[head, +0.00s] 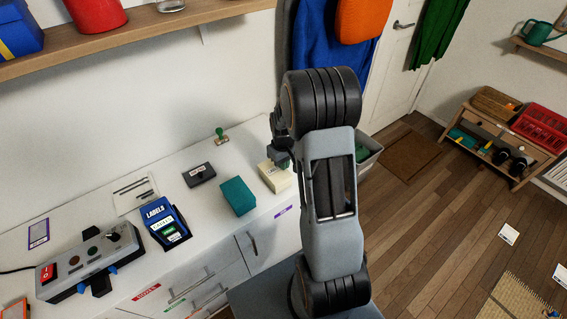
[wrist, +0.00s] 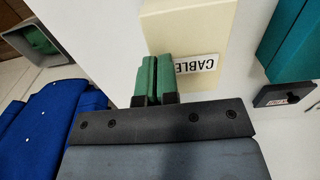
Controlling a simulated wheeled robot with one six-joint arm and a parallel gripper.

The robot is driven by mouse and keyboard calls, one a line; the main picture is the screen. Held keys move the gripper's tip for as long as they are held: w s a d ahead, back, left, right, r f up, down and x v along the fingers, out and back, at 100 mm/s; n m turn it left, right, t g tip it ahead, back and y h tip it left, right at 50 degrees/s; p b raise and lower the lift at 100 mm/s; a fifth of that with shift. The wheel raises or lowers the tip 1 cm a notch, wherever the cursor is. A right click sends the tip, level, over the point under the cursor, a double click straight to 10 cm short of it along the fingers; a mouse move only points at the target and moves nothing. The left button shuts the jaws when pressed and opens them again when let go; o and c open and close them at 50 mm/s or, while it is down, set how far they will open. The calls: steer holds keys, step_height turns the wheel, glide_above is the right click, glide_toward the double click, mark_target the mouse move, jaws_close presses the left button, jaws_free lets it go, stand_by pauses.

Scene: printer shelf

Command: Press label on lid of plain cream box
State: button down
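The plain cream box (head: 275,180) stands on the white counter near its right end. It also shows in the wrist view (wrist: 190,25). A white label (wrist: 197,64) with black letters reading "CABLE…" lies on the cream box's top, near one edge; the fingers hide part of it. My gripper (head: 282,160) is at the cream box. In the wrist view its green fingertips (wrist: 152,62) are together with only a thin line between them, over the box's edge beside the label. I see nothing between them. Whether they touch the label or box is unclear.
A teal box (head: 238,197), a dark labelled box (head: 199,174) and a green-handled stamp (head: 220,136) stand on the counter. A blue label printer (head: 165,223) and a grey control box (head: 88,262) are farther left. A grey bin (head: 368,150) stands past the counter's right end.

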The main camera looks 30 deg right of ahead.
steer(key=c, duration=1.3)
jaws_free()
steer(key=shift+r+p, duration=2.45)
steer(key=shift+r, duration=1.05)
